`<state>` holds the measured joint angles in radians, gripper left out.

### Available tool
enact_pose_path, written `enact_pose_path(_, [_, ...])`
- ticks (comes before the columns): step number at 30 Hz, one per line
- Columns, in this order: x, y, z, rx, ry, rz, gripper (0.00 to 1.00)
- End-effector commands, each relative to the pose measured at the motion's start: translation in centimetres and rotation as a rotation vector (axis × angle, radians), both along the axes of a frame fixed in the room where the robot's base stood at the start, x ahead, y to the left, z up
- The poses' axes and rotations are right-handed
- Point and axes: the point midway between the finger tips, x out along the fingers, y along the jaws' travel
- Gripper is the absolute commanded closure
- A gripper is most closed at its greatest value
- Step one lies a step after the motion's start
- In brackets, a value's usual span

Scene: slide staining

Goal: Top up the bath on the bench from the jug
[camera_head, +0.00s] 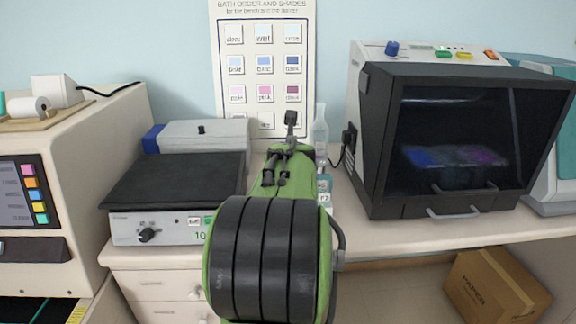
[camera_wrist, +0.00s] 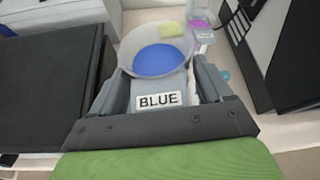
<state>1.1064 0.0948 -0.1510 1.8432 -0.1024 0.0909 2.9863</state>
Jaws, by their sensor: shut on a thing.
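In the wrist view my gripper (camera_wrist: 163,86) is shut on a translucent jug labelled BLUE (camera_wrist: 158,101). Blue liquid (camera_wrist: 160,59) shows through its open top. Just beyond the jug, at the upper right, stands a small clear vessel with purple liquid (camera_wrist: 199,22) and a label too small to read; I cannot tell if it is the bath. A yellow patch (camera_wrist: 172,29) shows at the jug's far rim. In the head view my green arm hides the jug and most of the bench around it. A small labelled container (camera_head: 324,184) shows just right of my arm.
A hotplate with a black top (camera_head: 175,182) stands left of my arm. A black-fronted cabinet (camera_head: 455,135) stands right. A clear bottle (camera_head: 321,132) is near the wall, under a shade chart (camera_head: 222,75). A cardboard box (camera_head: 497,287) is under the bench.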

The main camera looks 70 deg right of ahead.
Motion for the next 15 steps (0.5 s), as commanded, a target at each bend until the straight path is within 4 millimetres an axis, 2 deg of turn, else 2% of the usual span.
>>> enact_pose_path(15, [-0.13,0.16,0.64,0.002,0.054,-0.001,0.65])
